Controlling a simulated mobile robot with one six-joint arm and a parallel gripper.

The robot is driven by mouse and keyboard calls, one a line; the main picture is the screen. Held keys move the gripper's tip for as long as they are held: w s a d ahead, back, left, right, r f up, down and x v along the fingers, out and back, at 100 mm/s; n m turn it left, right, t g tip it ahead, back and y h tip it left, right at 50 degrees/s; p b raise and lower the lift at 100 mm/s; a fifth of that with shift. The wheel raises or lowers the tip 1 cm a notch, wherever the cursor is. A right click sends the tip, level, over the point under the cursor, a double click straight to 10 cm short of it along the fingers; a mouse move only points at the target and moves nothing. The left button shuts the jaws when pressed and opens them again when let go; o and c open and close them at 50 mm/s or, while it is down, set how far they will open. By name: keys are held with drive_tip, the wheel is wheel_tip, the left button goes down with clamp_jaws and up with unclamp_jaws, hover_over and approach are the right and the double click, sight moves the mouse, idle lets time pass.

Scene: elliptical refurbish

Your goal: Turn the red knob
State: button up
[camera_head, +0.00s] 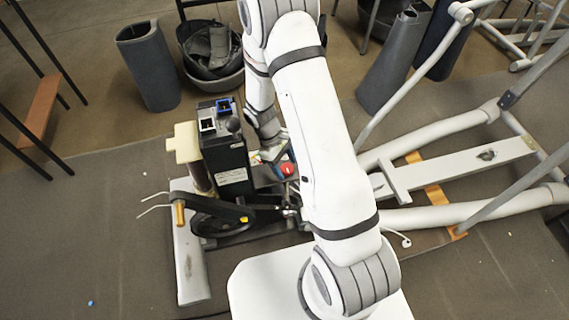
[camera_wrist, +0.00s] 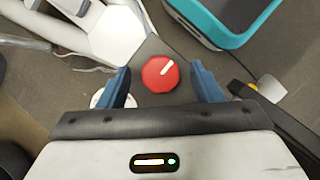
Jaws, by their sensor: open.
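The red knob (camera_wrist: 160,74) is round with a white pointer line and sits on a dark grey panel (camera_wrist: 153,48). In the wrist view its pointer is toward the upper right. My gripper (camera_wrist: 163,78) is open, with one blue finger on each side of the knob and a gap between each finger and the knob. In the head view the red knob (camera_head: 287,169) shows beside my white arm, right of the black machine housing (camera_head: 226,150). My gripper is mostly hidden there behind my arm.
White frame tubes (camera_head: 440,130) of the elliptical machine extend to the right. A teal-edged box (camera_wrist: 222,30) is near the gripper in the wrist view. A pedal crank (camera_head: 215,212) is below the housing. Bins (camera_head: 150,65) stand behind; the mat at lower left is mostly clear.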

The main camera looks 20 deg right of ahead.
drive_tip(key=shift+c, duration=0.6)
drive_tip(key=c, duration=0.9)
drive_tip(key=shift+o, duration=0.2)
drive_tip(key=shift+m, duration=0.3)
drive_tip(key=m, duration=0.2)
drive_tip(key=m+g+y+b, duration=0.1)
drive_tip(key=m, duration=0.1)
drive_tip(key=shift+d+m+y, duration=0.15)
drive_tip(key=shift+m+y, duration=0.15)
drive_tip(key=shift+w+d+m+y+b, duration=0.1)
drive_tip(key=shift+m+y+b, duration=0.5)
drive_tip(key=shift+m, duration=1.5)
drive_tip(key=shift+y, duration=0.3)
drive_tip(key=o, duration=1)
